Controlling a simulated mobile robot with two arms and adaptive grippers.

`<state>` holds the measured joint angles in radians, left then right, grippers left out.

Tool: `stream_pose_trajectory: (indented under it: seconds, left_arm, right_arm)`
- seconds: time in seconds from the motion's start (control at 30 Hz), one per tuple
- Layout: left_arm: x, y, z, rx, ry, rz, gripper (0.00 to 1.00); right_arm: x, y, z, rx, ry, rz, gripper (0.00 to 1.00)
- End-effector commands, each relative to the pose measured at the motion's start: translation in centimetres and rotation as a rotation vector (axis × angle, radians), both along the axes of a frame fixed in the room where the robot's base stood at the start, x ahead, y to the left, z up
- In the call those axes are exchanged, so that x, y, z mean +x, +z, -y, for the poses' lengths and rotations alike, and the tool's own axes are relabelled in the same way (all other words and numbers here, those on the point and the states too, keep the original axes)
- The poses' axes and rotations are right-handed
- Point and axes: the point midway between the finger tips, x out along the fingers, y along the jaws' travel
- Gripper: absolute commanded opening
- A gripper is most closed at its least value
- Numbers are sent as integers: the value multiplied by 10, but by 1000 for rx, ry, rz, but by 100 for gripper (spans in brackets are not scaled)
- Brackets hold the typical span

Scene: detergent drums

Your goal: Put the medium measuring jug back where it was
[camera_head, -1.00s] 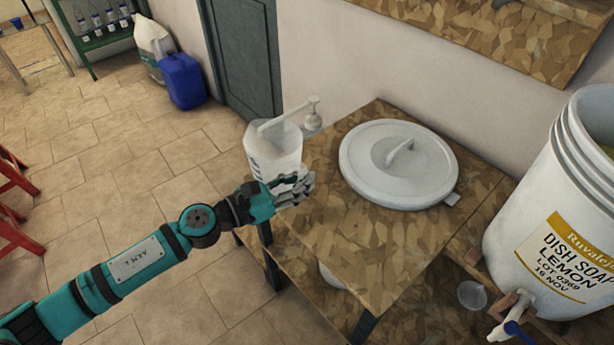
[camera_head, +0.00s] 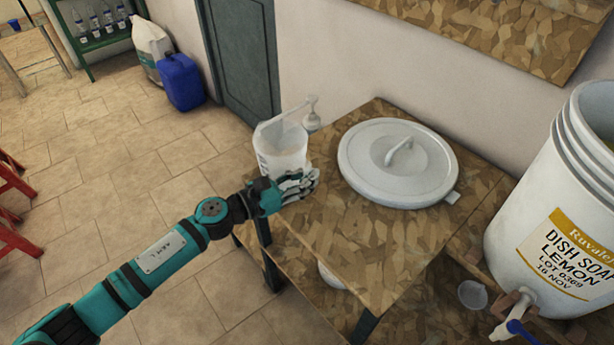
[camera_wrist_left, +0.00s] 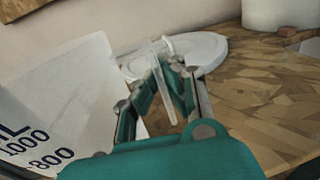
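The measuring jug (camera_head: 282,150) is translucent white with dark volume marks. It is upright at the far left edge of the wooden table; I cannot tell whether its base touches the tabletop. In the left wrist view the jug (camera_wrist_left: 60,105) fills the left side, with 1000 and 800 showing. My left gripper (camera_head: 304,183) is at the near right side of the jug. In the wrist view its fingers (camera_wrist_left: 162,85) close about a narrow translucent strip, which looks like the jug's handle. My right gripper is in neither view.
A round grey-white lid (camera_head: 370,180) lies on the wooden table (camera_head: 330,240), right of the jug. The table's front is clear.

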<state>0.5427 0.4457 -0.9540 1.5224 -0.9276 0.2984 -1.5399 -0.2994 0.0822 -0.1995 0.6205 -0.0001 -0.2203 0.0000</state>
Motion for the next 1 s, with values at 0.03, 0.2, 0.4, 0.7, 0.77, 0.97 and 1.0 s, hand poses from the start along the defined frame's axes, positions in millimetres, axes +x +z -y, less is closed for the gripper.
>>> stream_pose_trajectory:
  seconds: [0.03,0.2,0.4,0.7,0.77,0.97,1.0]
  left_arm:
    - [0,-2,0,0,0,0,2]
    - [0,-1,0,0,0,0,24]
    - [0,-1,0,0,1,0,29]
    - [-7,1,-16,1,3,-2,29]
    - [-13,1,-26,3,2,-1,29]
    - [-34,2,-66,4,2,-2,29]
    - [-37,3,-73,2,2,-2,29]
  right_arm:
    - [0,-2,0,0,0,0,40]
    - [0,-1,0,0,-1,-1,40]
    - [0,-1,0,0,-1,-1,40]
    - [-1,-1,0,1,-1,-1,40]
    - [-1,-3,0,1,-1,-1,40]
    - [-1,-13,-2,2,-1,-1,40]
    - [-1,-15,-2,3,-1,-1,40]
